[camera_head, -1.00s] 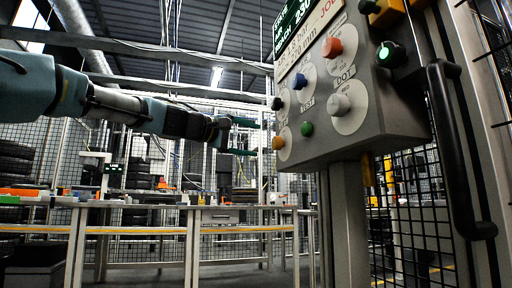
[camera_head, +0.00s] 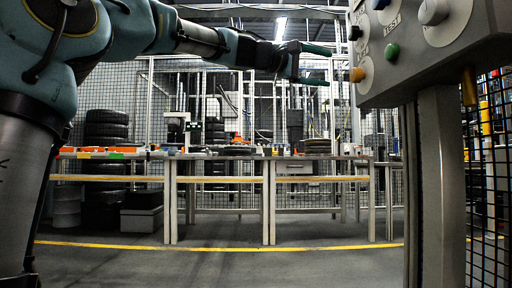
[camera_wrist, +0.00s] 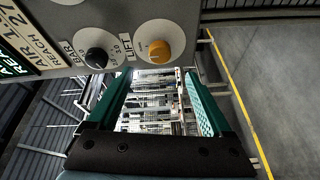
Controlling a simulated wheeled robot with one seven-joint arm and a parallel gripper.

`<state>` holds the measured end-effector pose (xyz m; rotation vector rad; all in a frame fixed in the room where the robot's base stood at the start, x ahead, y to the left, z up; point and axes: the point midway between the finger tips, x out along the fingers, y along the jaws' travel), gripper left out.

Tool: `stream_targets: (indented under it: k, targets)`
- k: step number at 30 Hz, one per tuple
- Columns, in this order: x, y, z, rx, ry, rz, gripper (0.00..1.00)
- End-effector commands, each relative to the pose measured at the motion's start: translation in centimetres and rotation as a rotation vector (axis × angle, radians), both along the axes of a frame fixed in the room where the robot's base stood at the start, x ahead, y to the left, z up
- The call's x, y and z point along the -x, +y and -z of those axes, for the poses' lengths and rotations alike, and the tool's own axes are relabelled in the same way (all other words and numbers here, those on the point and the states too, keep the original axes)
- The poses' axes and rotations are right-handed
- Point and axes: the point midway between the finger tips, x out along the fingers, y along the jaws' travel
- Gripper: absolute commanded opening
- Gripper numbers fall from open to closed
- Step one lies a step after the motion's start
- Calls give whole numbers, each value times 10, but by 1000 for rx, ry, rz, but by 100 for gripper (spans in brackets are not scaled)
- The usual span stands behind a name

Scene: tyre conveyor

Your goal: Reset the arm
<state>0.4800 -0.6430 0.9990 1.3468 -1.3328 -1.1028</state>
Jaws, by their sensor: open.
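My arm reaches across the upper left of the head view. My gripper (camera_head: 330,66) is open and empty, with its two green fingers spread and pointing right toward the control panel (camera_head: 430,70). In the wrist view my gripper (camera_wrist: 155,95) shows both green fingers apart, with nothing between them. The panel's orange knob (camera_wrist: 158,50), labelled LIFT, and black knob (camera_wrist: 97,58), labelled BAR, lie just beyond the fingers. I cannot tell whether a fingertip touches the panel.
The panel stands on a grey post (camera_head: 440,190) at right. Long workbenches (camera_head: 220,180) stand behind, with stacked tyres (camera_head: 106,130) and mesh fencing beyond. The floor (camera_head: 230,268) in front of the yellow line is clear.

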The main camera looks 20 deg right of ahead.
Motion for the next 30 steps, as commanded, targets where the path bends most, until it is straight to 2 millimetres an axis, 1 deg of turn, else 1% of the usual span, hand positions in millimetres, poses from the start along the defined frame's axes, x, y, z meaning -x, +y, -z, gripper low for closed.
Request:
stream_targets:
  k: [4,5,7,8,11,12,14,15,17,18,20,21,22,23,24,26,27,29,30]
  targets:
    - [-2,0,3,-8,-1,-3,84]
    - [-4,-1,6,-18,-3,-8,84]
    - [-12,-1,21,-60,-13,-29,84]
    - [-18,-1,31,-88,-18,-44,84]
    - [-44,6,78,-220,-46,-106,84]
    - [-55,13,102,-286,-61,-134,84]
    - [-74,29,139,-390,-82,-177,84]
    - [-84,41,163,-458,-94,-201,84]
    - [-98,65,198,-560,-109,-234,84]
    - [-106,83,220,-626,-119,-254,84]
    - [-115,113,251,-725,-131,-279,84]
    - [-119,135,270,-790,-137,-292,84]
    - [-121,151,284,-838,-140,-300,84]
    - [-122,169,298,-885,-142,-307,84]
    - [-123,194,314,-949,-144,-314,84]
    - [-119,230,337,-1040,-143,-318,84]
    - [-114,256,351,-1099,-140,-318,84]
    - [-105,294,370,-1183,-133,-312,84]
    - [-96,318,381,-1236,-126,-303,84]
